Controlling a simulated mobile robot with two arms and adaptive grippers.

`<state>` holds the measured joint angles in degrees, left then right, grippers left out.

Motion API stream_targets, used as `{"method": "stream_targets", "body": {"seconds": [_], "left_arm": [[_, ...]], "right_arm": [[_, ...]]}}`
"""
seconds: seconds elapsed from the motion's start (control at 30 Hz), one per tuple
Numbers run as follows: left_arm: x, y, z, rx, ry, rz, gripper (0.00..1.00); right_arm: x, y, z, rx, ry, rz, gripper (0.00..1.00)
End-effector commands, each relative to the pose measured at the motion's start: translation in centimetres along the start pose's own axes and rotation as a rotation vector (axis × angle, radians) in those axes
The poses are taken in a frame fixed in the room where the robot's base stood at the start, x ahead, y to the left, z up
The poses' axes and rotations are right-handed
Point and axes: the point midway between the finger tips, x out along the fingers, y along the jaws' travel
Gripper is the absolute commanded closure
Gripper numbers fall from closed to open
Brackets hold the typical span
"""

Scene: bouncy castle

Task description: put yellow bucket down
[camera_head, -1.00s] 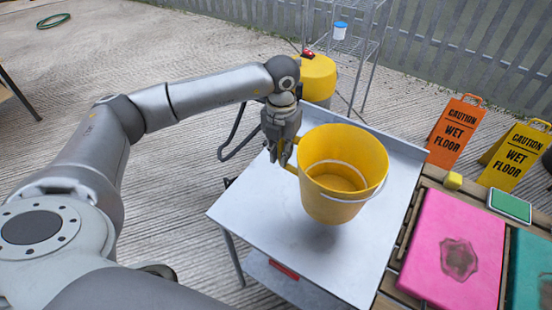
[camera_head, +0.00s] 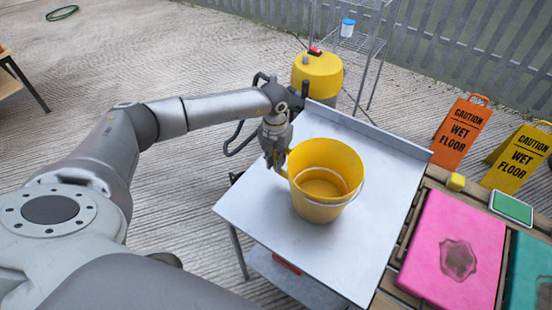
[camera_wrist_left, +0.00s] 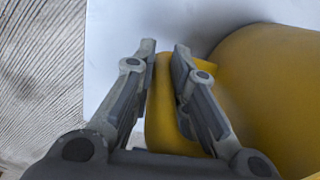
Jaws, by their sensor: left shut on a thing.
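The yellow bucket (camera_head: 325,207) is upright at the middle of the white-topped table (camera_head: 255,228), with a pale wire handle hanging over its front. Its base appears to be at or very near the tabletop; I cannot tell whether it touches. My left gripper (camera_head: 281,166) is at the bucket's left rim. In the left wrist view, my left gripper's fingers (camera_wrist_left: 165,52) are on both sides of a yellow tab on the bucket (camera_wrist_left: 265,90), shut on it. My right gripper is not in view.
A raised lip (camera_head: 372,128) runs along the table's back edge. To the right lie a pink pad (camera_head: 440,225), a yellow sponge (camera_head: 456,182) and a green-topped block (camera_head: 512,208). Wet-floor signs (camera_head: 462,131) stand behind. A yellow drum (camera_head: 318,75) and a wire shelf (camera_head: 350,45) are beyond.

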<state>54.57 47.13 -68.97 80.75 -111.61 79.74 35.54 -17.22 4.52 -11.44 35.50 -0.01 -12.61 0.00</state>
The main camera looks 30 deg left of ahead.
Motion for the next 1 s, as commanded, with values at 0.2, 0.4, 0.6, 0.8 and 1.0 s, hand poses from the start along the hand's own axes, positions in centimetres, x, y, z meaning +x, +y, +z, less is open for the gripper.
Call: {"method": "stream_targets", "body": {"seconds": [0.2, 0.4, 0.6, 0.8, 1.0], "left_arm": [[0.3, 0.0, 0.0, -0.001, 0.0, 0.0, 0.78], [0.3, 0.0, 0.0, 0.0, 0.001, 0.0, 0.64], [0.3, 0.0, 0.0, 0.0, 0.001, 0.0, 0.64], [0.1, 0.0, 0.0, 0.0, 0.0, 0.0, 0.64], [-2.1, 0.0, 0.1, -0.001, -0.004, -0.002, 0.64]], "right_arm": [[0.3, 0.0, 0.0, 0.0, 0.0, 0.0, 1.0], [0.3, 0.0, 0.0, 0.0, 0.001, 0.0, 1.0], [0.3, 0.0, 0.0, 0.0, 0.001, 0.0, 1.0], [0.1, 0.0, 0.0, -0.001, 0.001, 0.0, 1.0], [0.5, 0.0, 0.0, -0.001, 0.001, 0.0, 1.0]]}}
